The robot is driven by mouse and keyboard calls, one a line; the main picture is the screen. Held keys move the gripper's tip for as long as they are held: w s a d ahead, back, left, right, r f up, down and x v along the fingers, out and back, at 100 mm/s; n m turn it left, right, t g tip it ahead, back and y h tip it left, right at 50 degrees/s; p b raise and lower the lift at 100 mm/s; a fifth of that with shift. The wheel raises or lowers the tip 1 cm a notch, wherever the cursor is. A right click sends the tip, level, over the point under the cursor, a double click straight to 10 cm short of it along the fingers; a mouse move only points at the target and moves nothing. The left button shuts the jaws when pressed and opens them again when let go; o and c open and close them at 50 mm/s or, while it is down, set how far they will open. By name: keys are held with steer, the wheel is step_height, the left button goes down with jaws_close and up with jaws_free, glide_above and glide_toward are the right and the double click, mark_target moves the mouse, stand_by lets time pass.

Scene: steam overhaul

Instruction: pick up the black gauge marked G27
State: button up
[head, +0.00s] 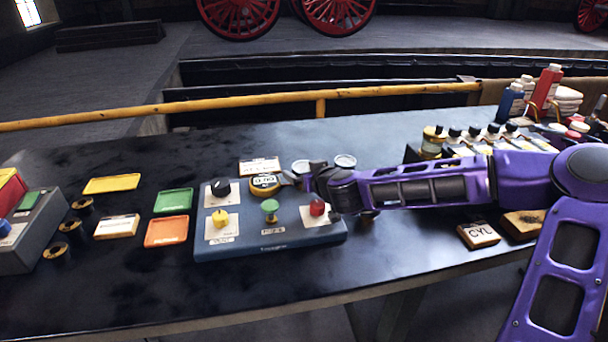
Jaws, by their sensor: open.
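I cannot read the mark G27 on anything. A round black-and-yellow piece with a small pale label (264,184) lies at the back edge of the blue-grey panel box (270,240); it may be the gauge. My gripper (289,178) reaches in from the right, low over the bench, just right of this piece. Its jaws are open and look empty, though they are small and partly hidden by the wrist. Whether they touch the piece, I cannot tell. Several short black cylinders with yellow marks (72,227) stand at the left.
The panel carries black, yellow, green and red knobs. Yellow (112,184), green (173,200) and orange (166,231) trays lie left of it. Two pale round lids (345,161) are behind my wrist. Bottles (512,100) crowd the back right. A yellow rail (200,107) runs behind the bench.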

steer(key=c, duration=1.5)
steer(key=shift+r, duration=0.1)
